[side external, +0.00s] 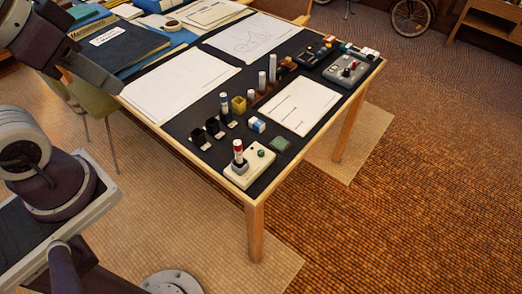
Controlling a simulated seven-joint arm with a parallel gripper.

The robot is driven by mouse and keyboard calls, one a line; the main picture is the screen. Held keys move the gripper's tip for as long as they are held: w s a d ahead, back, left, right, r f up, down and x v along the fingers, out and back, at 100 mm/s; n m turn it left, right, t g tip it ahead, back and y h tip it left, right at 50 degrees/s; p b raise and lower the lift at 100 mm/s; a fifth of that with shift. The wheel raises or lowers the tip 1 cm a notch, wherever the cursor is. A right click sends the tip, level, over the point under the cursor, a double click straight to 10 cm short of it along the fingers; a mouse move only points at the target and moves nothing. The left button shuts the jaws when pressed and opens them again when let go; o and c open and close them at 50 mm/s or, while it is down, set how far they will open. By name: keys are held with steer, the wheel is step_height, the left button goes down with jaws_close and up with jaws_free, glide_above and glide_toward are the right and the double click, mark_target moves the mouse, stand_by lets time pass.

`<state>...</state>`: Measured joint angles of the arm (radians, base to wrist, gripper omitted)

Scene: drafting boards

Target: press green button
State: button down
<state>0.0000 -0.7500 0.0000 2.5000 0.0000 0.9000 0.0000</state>
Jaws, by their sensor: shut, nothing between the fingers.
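A cream control box (237,177) sits at the near corner of the dark tabletop. A small round dark-green button (261,153) is on its top, towards the right. A stick with a red and white top (238,149) stands upright on the same box, left of the button. My gripper (95,75) is at the upper left, well apart from the box and the button. It is shut and holds nothing. Its fingertips are hard to make out against the arm.
A flat green square (280,143), a blue and white block (257,124) and a yellow cup (238,105) stand near the box. Behind are upright cylinders and a grey control box (346,69). Paper sheets (180,82) cover the left. The table's front edge is close to the box.

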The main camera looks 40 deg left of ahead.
steer(key=w+a+f+m+t+y, duration=0.1)
steer(key=w+a+f+m, duration=0.15)
steer(key=w, duration=0.45)
steer(key=w+a+f+m, duration=0.1)
steer(key=w+m, duration=0.2)
steer(key=w, duration=0.4)
steer(key=w+a+f+m+t+y, duration=0.1)
steer(key=w+a+f+m, duration=0.15)
steer(key=w, duration=0.45)
steer(key=w+d+f+m+h, duration=0.2)
steer(key=w+d+f+m, duration=0.1)
steer(key=w+f+m, duration=0.25)
steer(key=d+f+m+g+h, duration=0.2)
steer(key=d+f+m+h, duration=0.4)
steer(key=d+f, duration=0.3)
step_height(320, 180, down, 4)
steer(key=shift+s+d+f+h, duration=0.1)
steer(key=shift+s+d+h, duration=0.05)
steer(key=shift+h, duration=0.65)
glide_above(257, 153)
steer(key=shift+s+d+f, duration=0.1)
steer(key=shift+d+f, duration=0.05)
steer(key=shift+f, duration=4.25)
